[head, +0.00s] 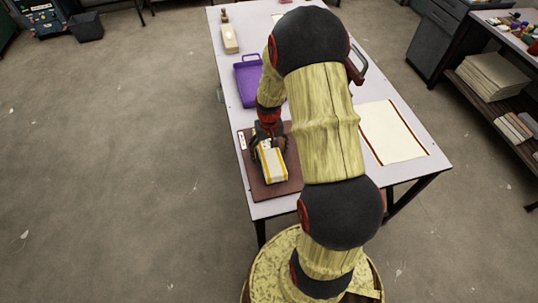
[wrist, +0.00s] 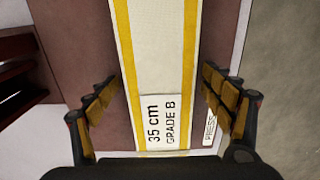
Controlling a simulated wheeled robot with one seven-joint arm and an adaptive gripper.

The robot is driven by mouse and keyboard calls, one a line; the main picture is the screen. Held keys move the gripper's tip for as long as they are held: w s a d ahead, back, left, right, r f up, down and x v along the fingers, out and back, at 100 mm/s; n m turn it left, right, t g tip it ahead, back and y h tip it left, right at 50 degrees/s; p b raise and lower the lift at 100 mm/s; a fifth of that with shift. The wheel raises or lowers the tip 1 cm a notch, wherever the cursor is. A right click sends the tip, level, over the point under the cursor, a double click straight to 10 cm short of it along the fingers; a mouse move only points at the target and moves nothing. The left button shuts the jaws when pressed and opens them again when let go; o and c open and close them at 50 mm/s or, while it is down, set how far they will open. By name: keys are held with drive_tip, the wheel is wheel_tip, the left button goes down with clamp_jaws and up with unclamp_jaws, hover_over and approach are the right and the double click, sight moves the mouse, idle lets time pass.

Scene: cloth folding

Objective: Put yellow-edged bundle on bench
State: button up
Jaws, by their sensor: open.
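The yellow-edged bundle (head: 272,165) is a folded cream cloth with yellow stripes along its long edges. It lies on a brown board (head: 290,188) at the near left of the white bench (head: 230,110). In the wrist view the bundle (wrist: 160,50) runs lengthwise between my fingers, with a label reading "35 cm GRADE 8". My gripper (head: 268,142) is over the bundle's far end. In the wrist view my gripper (wrist: 163,95) is open, one finger on each side, with gaps to the cloth. My arm hides part of the bench.
A purple tray (head: 248,84) stands on the bench beyond the board. A flat cream cloth with red edges (head: 394,132) lies at the right. A small printed label (wrist: 210,127) lies beside the bundle.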

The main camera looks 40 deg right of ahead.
drive_tip(key=shift+c, duration=0.2)
drive_tip(key=c, duration=1.5)
drive_tip(key=shift+c, duration=0.2)
drive_tip(key=shift+r, duration=0.2)
